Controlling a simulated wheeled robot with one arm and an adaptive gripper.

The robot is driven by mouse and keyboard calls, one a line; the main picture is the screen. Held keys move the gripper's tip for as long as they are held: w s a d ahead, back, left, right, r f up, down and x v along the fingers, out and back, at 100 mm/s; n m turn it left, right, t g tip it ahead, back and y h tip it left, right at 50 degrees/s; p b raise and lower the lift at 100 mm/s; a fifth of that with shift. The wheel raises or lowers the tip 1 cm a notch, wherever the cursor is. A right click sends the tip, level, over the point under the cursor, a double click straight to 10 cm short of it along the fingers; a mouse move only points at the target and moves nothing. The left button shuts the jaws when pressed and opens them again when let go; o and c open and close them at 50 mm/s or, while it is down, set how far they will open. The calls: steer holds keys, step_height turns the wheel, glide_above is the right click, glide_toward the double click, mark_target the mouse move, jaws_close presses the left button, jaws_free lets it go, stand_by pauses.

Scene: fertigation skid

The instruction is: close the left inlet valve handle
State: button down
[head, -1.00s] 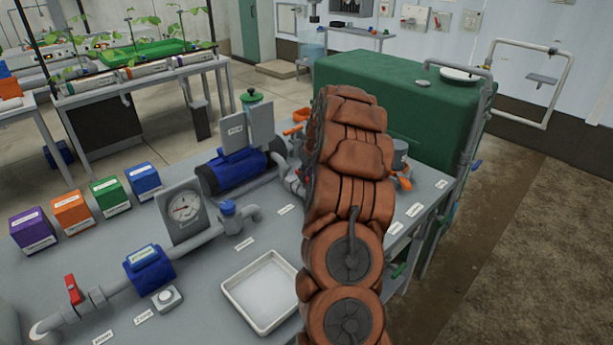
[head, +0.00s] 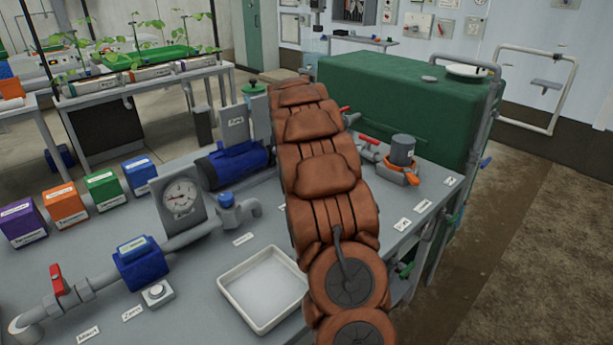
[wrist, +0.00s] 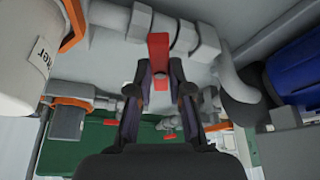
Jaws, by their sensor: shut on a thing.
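In the wrist view a red valve handle (wrist: 158,47) stands between the fingertips of my gripper (wrist: 160,80). The gripper is shut on this handle. The handle points across the grey pipe fitting (wrist: 183,37) behind it. In the head view my brown arm hides the gripper and the held handle, so I cannot confirm there which valve it is. Another red handle (head: 368,141) shows on the pipework just right of my arm, beside a grey cylinder with an orange base (head: 402,152).
A blue pump (head: 228,165) lies left of my arm; its blue body also fills the right of the wrist view (wrist: 295,75). A white tray (head: 235,290), a gauge (head: 181,198) and a red-handled valve (head: 57,280) are nearer. A green tank (head: 400,100) stands behind the bench.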

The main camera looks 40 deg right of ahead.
steer(key=m+b, duration=0.1)
steer(key=m+g+b, duration=0.1)
steer(key=shift+w+f+m, duration=0.2)
steer(key=shift+f+m, duration=0.05)
steer(key=shift+m, duration=0.05)
steer(key=shift+w+r+m+g+b, duration=0.15)
steer(key=shift+m+g+b, duration=0.25)
steer(key=shift+m+b, duration=0.6)
steer(key=shift+m, duration=0.4)
steer(key=c, duration=1.1)
jaws_free()
steer(key=shift+a+r, duration=0.1)
steer(key=shift+r, duration=0.05)
steer(key=v, duration=1.1)
steer(key=shift+a+r, duration=0.3)
